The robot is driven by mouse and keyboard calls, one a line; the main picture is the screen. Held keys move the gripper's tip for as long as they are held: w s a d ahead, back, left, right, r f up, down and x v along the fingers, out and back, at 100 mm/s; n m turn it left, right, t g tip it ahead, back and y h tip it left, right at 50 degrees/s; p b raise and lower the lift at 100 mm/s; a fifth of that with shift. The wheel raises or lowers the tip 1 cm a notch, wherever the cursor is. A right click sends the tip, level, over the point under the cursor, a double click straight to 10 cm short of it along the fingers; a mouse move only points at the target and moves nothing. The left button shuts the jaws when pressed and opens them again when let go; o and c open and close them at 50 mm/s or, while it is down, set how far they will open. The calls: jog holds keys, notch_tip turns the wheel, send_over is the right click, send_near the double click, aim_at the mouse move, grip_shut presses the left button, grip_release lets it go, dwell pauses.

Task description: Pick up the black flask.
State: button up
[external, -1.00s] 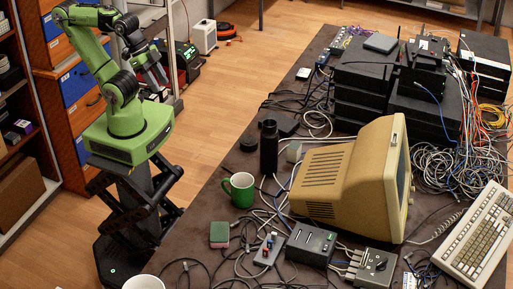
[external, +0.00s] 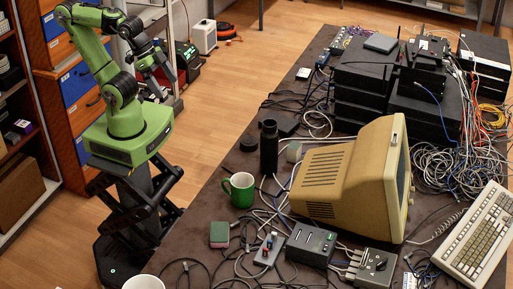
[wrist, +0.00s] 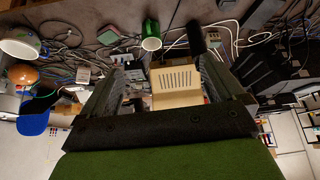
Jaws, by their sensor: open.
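The black flask (external: 268,147) stands upright on the dark table, just left of the beige monitor and behind the green mug. In the wrist view the flask (wrist: 196,38) shows near the top, right of centre. My gripper (external: 164,76) is raised in the air left of the table, well apart from the flask. In the wrist view its two fingers are spread with nothing held between them, and the gripper (wrist: 170,72) has the monitor in the background.
The green mug (external: 239,189) is close in front of the flask. The beige monitor (external: 347,180) stands to its right. A flat black disc (external: 249,144) lies just left of it. Cables run around it. Black network boxes (external: 365,88) are stacked behind. Bare tabletop lies left of the mug.

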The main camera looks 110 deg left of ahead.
jog(key=w+a+f+n+t+y+b, duration=0.1)
jog(key=w+a+f+n+y+b, duration=0.25)
jog(key=w+a+f, duration=0.35)
jog(key=w+a+f+n+y+b, duration=0.2)
jog(key=w+a+f+n+b, duration=0.2)
jog(key=w+f, duration=0.4)
jog(key=m+t+y+b, duration=0.2)
jog(key=t+b, duration=0.3)
send_near(269, 150)
jog(key=w+a+f, duration=0.1)
jog(key=a+f, duration=0.2)
jog(key=a, duration=0.2)
jog(key=shift+g+h, duration=0.3)
jog(key=shift+h, duration=0.05)
jog(key=p+x, duration=0.2)
jog(key=x, duration=0.5)
jog(key=shift+w, duration=0.25)
jog(key=shift+d, duration=0.1)
jog(key=c, duration=1.5)
